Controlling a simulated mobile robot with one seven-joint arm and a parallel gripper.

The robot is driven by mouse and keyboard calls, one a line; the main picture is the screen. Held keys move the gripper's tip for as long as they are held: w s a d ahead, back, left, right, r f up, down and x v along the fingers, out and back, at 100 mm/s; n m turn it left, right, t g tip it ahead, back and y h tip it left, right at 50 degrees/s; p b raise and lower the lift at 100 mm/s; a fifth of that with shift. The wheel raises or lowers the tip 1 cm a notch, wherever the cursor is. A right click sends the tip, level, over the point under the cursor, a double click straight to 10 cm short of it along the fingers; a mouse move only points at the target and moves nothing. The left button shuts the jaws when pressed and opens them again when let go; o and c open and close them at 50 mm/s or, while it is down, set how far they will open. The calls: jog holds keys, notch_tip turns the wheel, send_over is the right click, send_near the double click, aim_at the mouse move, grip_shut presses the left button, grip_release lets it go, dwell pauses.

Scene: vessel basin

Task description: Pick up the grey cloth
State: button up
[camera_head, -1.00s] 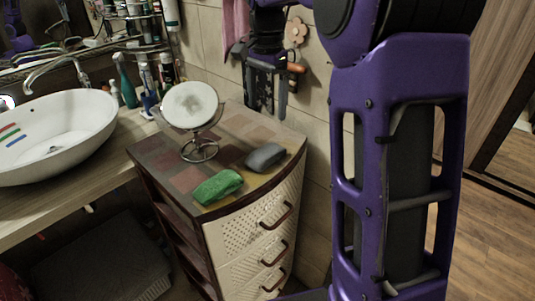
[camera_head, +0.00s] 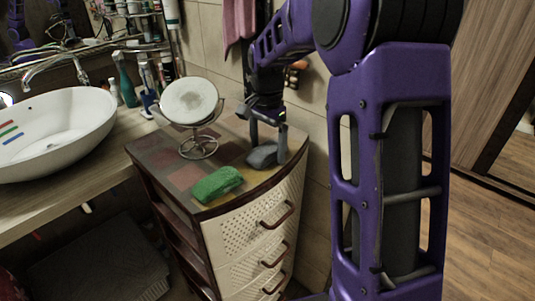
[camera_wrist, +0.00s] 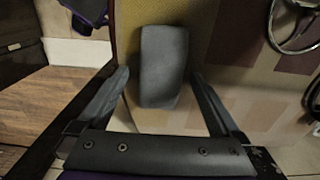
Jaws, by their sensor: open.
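The grey cloth (camera_head: 262,156) is a folded, rounded bundle on the right part of the small cabinet's top. In the wrist view the grey cloth (camera_wrist: 163,66) lies lengthwise ahead of my gripper. My gripper (camera_head: 268,142) points down over the cloth, with its fingers partly in front of it. In the wrist view my gripper (camera_wrist: 160,80) is open, with one finger on each side of the cloth's near end and a gap on both sides. I cannot tell whether the fingertips touch the cabinet top.
A green cloth (camera_head: 217,184) lies on the cabinet top (camera_head: 180,178), front left of the grey one. A round mirror (camera_head: 190,101) on a wire stand is behind it; its base (camera_wrist: 292,30) shows in the wrist view. A tiled wall is close behind.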

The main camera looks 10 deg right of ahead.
aim_at(269, 147)
jog(key=c, duration=1.4)
notch_tip(269, 147, up, 10)
jog(key=p, duration=0.1)
jog(key=shift+p, duration=0.35)
jog(key=o, duration=0.7)
jog(key=c, duration=0.5)
jog(key=shift+c, duration=0.2)
jog(key=shift+d, duration=0.15)
